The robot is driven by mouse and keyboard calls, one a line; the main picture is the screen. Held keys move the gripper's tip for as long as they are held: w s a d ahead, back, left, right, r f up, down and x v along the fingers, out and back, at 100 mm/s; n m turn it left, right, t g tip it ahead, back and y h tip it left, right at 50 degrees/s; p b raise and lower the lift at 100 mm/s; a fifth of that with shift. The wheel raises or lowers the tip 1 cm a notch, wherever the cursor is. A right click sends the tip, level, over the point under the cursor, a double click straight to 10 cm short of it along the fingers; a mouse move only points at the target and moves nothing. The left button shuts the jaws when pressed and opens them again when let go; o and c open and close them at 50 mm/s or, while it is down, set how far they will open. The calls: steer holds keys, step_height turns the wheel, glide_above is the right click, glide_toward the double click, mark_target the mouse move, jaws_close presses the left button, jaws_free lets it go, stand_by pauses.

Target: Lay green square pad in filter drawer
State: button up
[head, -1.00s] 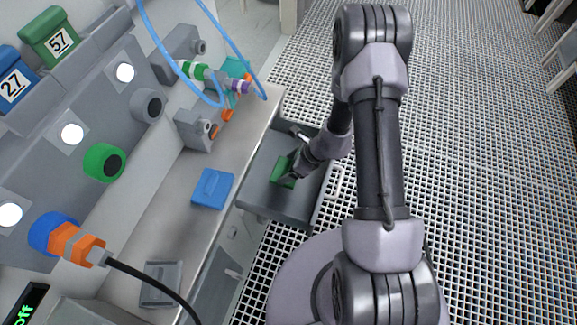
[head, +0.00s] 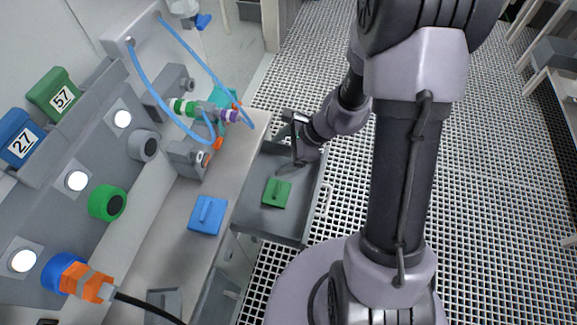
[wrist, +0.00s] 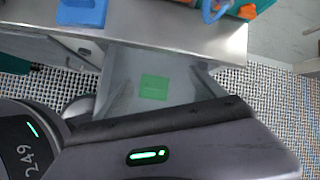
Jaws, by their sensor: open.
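The green square pad (head: 276,193) lies flat on the floor of the open grey filter drawer (head: 270,224), with a raised grip bar on its top. It also shows in the wrist view (wrist: 154,88), lying apart from the drawer walls. My gripper (head: 291,160) is open and empty. It is above the far part of the drawer, clear of the pad. In the wrist view the fingers (wrist: 112,103) show near the pad, one on either side in the picture.
A blue square pad (head: 207,215) lies on the bench top left of the drawer. A grey pad (head: 165,302) lies nearer on the bench. Blue tubes (head: 165,90) and coloured fittings (head: 207,111) are at the bench's far end. Open grated floor lies to the right.

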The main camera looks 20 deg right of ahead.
steer(key=s+a+r+n, duration=0.3)
steer(key=r+n, duration=0.1)
steer(key=r, duration=0.3)
steer(key=s+a+r+n+h, duration=0.1)
steer(key=s+a+r+n, duration=0.1)
steer(key=s+r+n, duration=0.3)
steer(key=s+a+r+n, duration=0.2)
steer(key=a+r, duration=0.1)
steer(key=r, duration=0.5)
steer(key=s+d+r+n+t+h, duration=0.1)
steer(key=s+d+r+n+h, duration=0.1)
steer(key=s+r+n, duration=0.2)
steer(key=s+n, duration=0.1)
steer(key=s, duration=0.2)
steer(key=shift+s+d+r+t, duration=0.25)
steer(key=shift+s+d+t, duration=0.15)
